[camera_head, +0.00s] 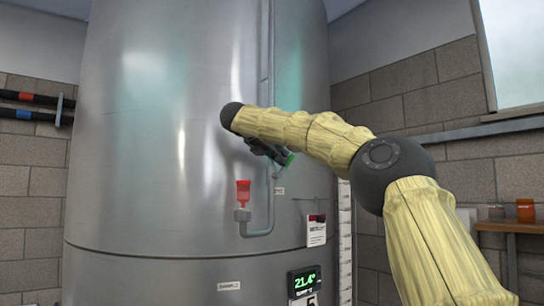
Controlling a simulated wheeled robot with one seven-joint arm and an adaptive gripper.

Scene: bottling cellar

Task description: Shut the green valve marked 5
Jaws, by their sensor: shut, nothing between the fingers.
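A large steel tank (140,180) fills the middle of the head view. A small green part (290,159), which looks like the green valve's handle, shows just beyond the tip of my gripper (279,156). The rest of that valve is hidden behind my gripper and arm, and no number on it can be read. My gripper is dark, shut and empty, in front of the tank below my forearm. It appears very close to the green part; whether they touch cannot be told. A plate marked 5 (306,299) is partly cut off at the bottom edge.
A red-handled valve (243,190) sits on a bent pipe (262,232) below left of my gripper. A display reading 21.4 (305,281) and a hanging tag (316,231) are lower right. A shelf (510,227) with jars stands at far right.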

